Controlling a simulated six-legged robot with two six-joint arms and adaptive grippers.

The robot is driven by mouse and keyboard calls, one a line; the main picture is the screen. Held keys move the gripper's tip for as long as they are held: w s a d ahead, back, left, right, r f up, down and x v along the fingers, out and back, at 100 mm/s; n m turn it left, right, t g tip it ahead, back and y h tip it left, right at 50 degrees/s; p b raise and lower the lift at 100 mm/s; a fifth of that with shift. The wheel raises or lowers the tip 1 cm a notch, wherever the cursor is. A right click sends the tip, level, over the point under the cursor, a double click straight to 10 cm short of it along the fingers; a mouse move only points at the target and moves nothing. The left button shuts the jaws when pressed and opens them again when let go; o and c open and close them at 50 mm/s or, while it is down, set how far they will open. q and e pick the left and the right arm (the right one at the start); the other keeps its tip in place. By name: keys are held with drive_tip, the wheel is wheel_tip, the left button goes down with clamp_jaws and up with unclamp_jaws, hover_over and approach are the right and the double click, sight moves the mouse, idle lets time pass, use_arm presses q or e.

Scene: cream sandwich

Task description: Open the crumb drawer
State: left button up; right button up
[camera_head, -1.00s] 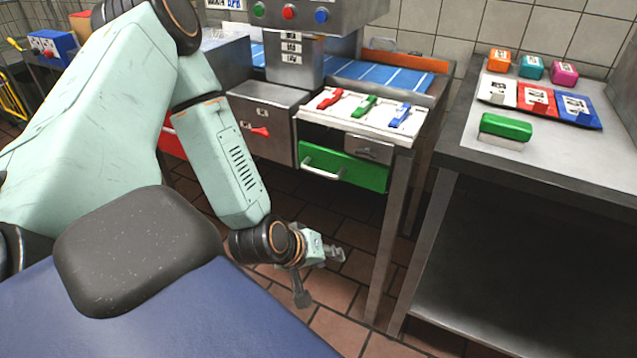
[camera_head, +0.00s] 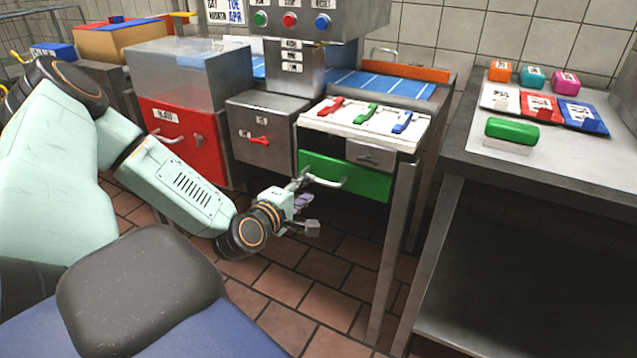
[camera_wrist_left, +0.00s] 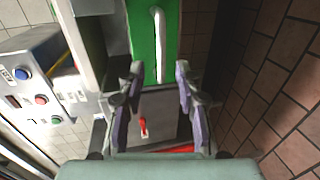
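A green drawer (camera_head: 360,180) with a pale bar handle (camera_head: 325,182) sits under the white counter; it looks shut. No readable label shows which drawer is the crumb drawer. My left gripper (camera_head: 308,203) is open and empty, just in front of the green drawer near the handle's left end. In the left wrist view the spread fingers (camera_wrist_left: 160,80) point towards the green front (camera_wrist_left: 142,35), and the pale handle (camera_wrist_left: 159,45) lies ahead between their lines, apart from them. My right gripper is out of view.
A red drawer front (camera_head: 185,145) with a handle and a grey panel with a red lever (camera_head: 260,140) stand left of the green drawer. The white counter top (camera_head: 365,122) holds red, green and blue clips. A table leg (camera_head: 392,260) and a steel table (camera_head: 540,170) stand right.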

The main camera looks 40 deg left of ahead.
sight(317, 182)
use_arm(q)
drive_tip(key=shift+b+x, duration=2.3)
drive_tip(key=shift+x, duration=1.25)
drive_tip(key=shift+d+f, duration=0.1)
clamp_jaws()
